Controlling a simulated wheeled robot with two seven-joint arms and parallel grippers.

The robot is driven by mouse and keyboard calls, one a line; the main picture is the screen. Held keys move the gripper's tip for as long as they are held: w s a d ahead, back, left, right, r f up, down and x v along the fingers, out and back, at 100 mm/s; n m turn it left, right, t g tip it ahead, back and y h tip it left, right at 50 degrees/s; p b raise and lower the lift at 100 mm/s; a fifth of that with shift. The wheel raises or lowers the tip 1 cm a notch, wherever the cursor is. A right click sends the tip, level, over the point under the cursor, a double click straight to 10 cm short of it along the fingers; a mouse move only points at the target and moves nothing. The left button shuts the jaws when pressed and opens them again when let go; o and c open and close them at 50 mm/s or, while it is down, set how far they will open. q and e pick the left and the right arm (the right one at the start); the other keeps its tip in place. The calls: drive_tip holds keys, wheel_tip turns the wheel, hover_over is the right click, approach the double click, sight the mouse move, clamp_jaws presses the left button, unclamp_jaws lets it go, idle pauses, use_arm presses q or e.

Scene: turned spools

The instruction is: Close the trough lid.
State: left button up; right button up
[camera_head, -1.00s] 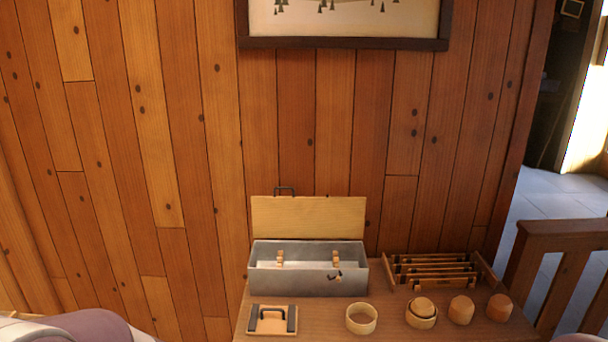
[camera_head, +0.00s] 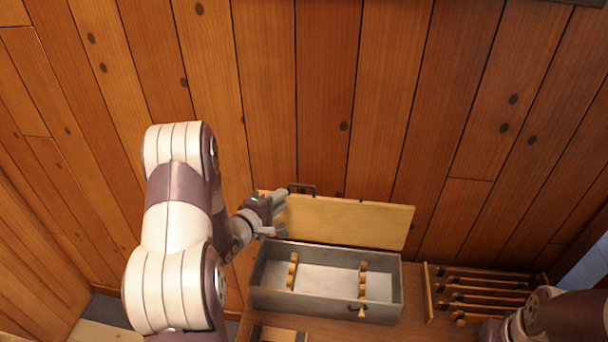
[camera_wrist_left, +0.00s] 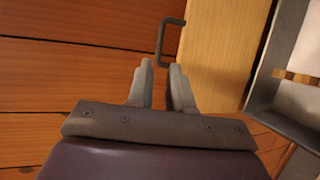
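The grey trough (camera_head: 325,302) stands on the table against the plank wall. Its pale wooden lid (camera_head: 345,222) is raised upright at the back, with a dark handle (camera_head: 301,187) on its top edge. My left gripper (camera_head: 283,213) is open and empty beside the lid's left end, below the handle. In the left wrist view, the open fingers (camera_wrist_left: 160,88) point towards the handle (camera_wrist_left: 163,40) and the lid (camera_wrist_left: 222,45); no contact is clear. The trough's edge (camera_wrist_left: 268,70) shows at right. My right arm is at the lower right; its gripper's fingers cannot be made out.
Two wooden supports (camera_head: 292,272) stand inside the trough, and a small latch (camera_head: 358,310) is on its front. A wooden rack (camera_head: 478,290) stands to the right, close to my right arm. A small board (camera_head: 268,334) is partly visible in front of the trough.

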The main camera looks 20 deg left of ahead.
sight(298, 186)
use_arm(q)
drive_tip(key=p+x, duration=0.2)
drive_tip(key=x, duration=0.8)
drive_tip(key=shift+d, duration=0.1)
drive_tip(key=shift+w+d+p, duration=0.15)
drive_tip(key=shift+w+p, duration=0.25)
drive_tip(key=shift+w, duration=0.1)
drive_tip(key=shift+w+f, duration=0.2)
drive_tip(key=shift+w, duration=0.15)
drive_tip(key=shift+s, duration=0.1)
clamp_jaws()
